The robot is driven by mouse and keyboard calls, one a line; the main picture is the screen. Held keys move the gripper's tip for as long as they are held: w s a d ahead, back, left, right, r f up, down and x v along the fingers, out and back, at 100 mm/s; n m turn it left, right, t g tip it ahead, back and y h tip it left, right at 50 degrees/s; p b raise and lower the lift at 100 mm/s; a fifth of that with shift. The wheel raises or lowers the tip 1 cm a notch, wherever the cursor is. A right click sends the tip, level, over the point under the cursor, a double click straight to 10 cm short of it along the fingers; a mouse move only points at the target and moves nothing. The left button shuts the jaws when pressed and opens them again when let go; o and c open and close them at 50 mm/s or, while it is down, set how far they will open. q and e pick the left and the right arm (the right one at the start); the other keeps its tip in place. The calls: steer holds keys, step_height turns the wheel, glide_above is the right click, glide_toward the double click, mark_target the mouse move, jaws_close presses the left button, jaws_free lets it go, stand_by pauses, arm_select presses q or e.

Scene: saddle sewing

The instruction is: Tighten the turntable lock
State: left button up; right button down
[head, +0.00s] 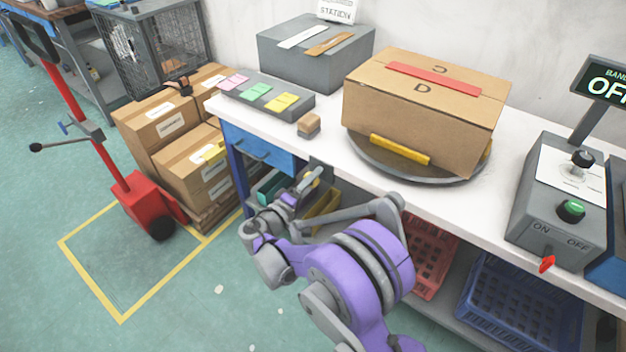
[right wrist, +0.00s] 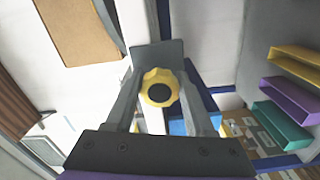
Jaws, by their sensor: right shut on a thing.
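The turntable (head: 365,158) is a dark grey disc on the white bench, with a cardboard box (head: 405,115) marked "D" on top. A yellow scalloped knob with a dark centre (right wrist: 160,88), which looks like the turntable lock, sits on a dark grey plate and fills the gap between my fingers in the right wrist view. My right gripper (head: 305,188) reaches the bench's front edge, below and left of the turntable, and is shut on the knob. In the head view its fingers mostly hide the knob. My left gripper is not in view.
A control box (head: 560,205) with a green knob and red lever stands at the bench's right. A grey tray with coloured cards (head: 265,96) and a small wooden block (head: 309,124) lie left of the turntable. Crates (head: 520,300) sit under the bench. A red pallet jack (head: 145,200) stands left.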

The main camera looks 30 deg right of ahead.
stand_by(0.4)
steer(key=shift+c, duration=1.3)
jaws_free()
steer(key=shift+a, duration=0.1)
steer(key=p+v, duration=0.1)
steer(key=v, duration=0.9)
steer(key=shift+s+a, duration=0.15)
steer(key=shift+a, duration=0.1)
